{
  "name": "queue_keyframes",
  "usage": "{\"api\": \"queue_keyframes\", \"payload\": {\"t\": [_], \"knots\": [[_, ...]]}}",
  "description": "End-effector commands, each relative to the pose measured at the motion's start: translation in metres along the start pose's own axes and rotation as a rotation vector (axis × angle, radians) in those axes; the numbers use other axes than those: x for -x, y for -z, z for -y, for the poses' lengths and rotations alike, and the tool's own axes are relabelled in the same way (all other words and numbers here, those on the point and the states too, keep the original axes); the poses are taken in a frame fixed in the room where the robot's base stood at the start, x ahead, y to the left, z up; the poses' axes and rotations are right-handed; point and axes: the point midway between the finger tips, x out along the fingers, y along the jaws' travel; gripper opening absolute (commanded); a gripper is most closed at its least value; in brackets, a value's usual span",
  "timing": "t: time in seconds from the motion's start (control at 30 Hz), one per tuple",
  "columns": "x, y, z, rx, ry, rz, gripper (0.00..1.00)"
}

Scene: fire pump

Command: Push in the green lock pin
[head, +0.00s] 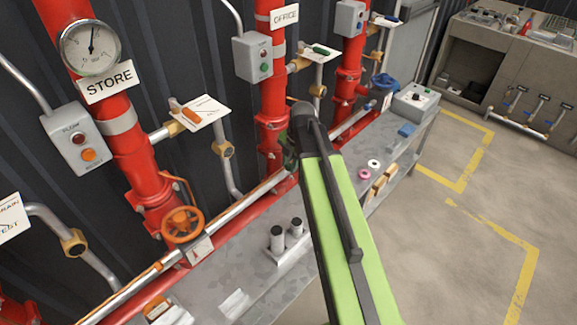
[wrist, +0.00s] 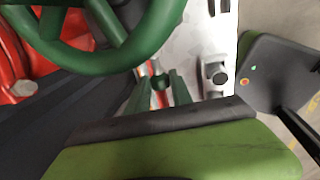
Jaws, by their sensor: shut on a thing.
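In the wrist view, a small green piece, which looks like the green lock pin (wrist: 160,82), sits between the fingertips of my gripper (wrist: 160,88). My gripper is shut on it. The pin lies just below the rim of a green handwheel (wrist: 118,55), in front of a red and metal pipe. How far in the pin sits cannot be told. In the head view, my green arm reaches to the middle red riser (head: 273,90) below the OFFICE sign (head: 285,17). The arm hides the fingertips and pin there, and most of the handwheel.
The STORE riser (head: 125,150) with an orange handwheel (head: 182,225) stands to the left. Another red riser (head: 350,75) stands beyond. Below is a grey bench (head: 250,275) with small metal cylinders (head: 277,238), a pink ring (head: 364,174) and wooden blocks. Open floor lies right.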

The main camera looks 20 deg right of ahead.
Motion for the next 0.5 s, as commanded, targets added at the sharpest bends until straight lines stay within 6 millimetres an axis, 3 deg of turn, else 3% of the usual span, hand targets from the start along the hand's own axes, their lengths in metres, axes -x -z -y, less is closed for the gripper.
{"api": "queue_keyframes", "payload": {"t": [0.1, 0.13, 0.27, 0.5], "knots": [[0.0, -0.004, 0.002, -0.001, 0.005, 0.015, 0.0], [0.0, -0.004, 0.001, 0.0, 0.005, 0.015, 0.31], [0.0, 0.0, -0.002, 0.005, 0.004, 0.012, 0.48], [-0.001, 0.005, -0.005, 0.013, 0.002, 0.009, 0.49]]}}
